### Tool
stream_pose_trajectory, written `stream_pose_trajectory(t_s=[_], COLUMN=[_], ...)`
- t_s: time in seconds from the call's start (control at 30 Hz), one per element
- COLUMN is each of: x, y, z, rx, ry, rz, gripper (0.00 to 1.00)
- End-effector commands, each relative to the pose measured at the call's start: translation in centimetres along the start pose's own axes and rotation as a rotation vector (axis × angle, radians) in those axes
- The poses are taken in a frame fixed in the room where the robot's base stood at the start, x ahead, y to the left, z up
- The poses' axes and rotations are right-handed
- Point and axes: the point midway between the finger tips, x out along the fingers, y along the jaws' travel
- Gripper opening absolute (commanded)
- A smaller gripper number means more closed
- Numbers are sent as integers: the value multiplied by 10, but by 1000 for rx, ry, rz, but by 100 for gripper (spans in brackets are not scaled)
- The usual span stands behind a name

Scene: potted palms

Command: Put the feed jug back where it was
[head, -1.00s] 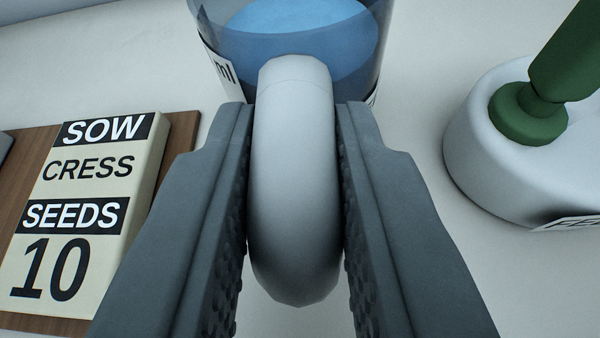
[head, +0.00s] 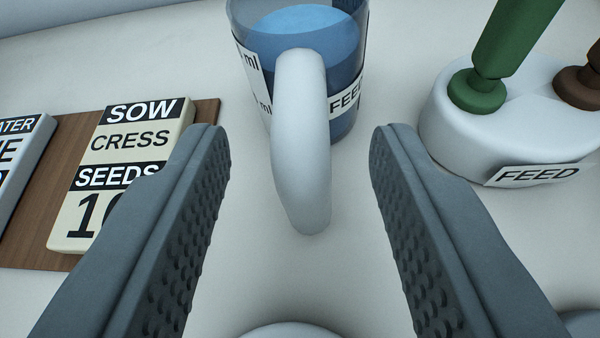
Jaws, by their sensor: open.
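The feed jug (head: 345,60) is a clear blue-tinted jug with blue liquid, a FEED label and a scale marked ml. It stands upright on the white surface at the top middle of the head view. Its thick white handle (head: 302,150) points toward me. My gripper (head: 300,140) is open, with one ridged finger on each side of the handle and clear gaps between. The fingers do not touch the jug.
Left is a wooden board (head: 208,112) with a SOW CRESS SEEDS card (head: 130,140) and another card (head: 22,150). Right is a white holder (head: 450,135) labelled FEED with green (head: 510,45) and brown (head: 578,88) handled items. A pale rounded thing (head: 290,330) shows at the bottom edge.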

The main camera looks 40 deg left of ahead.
Motion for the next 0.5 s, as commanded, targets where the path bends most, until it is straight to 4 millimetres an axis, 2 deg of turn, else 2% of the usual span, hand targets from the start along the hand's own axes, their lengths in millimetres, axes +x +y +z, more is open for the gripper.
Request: stream_pose_trajectory(t_s=[0.03,0.3,0.5], x=[-10,-50,-70], y=[0,0,0], z=[-1,-1,0], rx=[0,0,0], ry=[2,2,1], rz=[0,0,0], gripper=[42,42,42])
